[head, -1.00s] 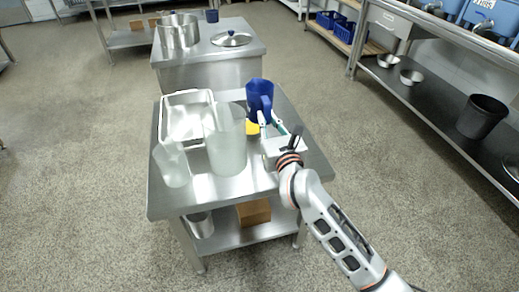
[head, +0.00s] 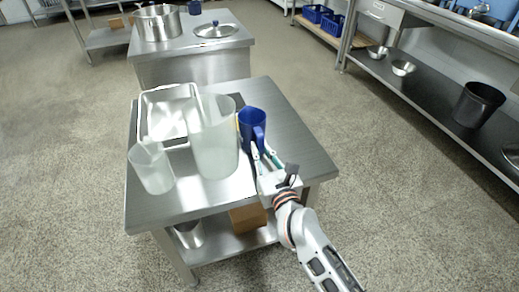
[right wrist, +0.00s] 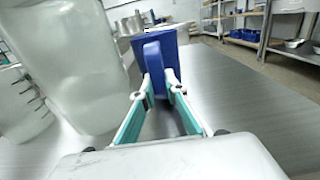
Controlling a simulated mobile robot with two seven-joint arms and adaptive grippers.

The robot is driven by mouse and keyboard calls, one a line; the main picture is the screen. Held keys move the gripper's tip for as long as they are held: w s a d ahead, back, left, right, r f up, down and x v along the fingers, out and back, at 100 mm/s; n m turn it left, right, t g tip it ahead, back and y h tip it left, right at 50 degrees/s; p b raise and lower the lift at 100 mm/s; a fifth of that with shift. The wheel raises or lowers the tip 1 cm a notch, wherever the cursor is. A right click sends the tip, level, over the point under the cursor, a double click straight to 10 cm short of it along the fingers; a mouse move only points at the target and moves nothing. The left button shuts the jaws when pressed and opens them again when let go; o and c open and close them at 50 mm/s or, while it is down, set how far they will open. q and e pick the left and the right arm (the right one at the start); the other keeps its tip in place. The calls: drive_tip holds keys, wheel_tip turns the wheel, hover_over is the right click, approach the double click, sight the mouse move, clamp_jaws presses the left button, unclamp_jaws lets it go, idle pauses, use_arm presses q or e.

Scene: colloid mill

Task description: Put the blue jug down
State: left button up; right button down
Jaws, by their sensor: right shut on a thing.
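The blue jug (head: 250,128) is upright at the right of the small steel table (head: 290,140), its handle turned towards my right gripper. My right gripper (head: 264,156) is shut on the jug's handle. In the right wrist view the blue jug (right wrist: 155,60) stands upright ahead of the fingertips (right wrist: 160,88), which close on its handle. The jug's base looks at or very near the tabletop; I cannot tell whether it touches. My left gripper is not in view.
A tall translucent container (head: 214,140) stands close left of the jug, with a smaller translucent jug (head: 152,168) and a steel tray (head: 168,115) farther left. The tabletop right of the blue jug is clear. Another steel table with a pot (head: 158,22) stands behind.

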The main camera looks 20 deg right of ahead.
drive_tip(key=shift+f, duration=0.1)
drive_tip(key=c, duration=2.4)
unclamp_jaws()
drive_tip(key=shift+f, duration=0.1)
drive_tip(key=shift+c, duration=0.2)
drive_tip(key=o, duration=0.4)
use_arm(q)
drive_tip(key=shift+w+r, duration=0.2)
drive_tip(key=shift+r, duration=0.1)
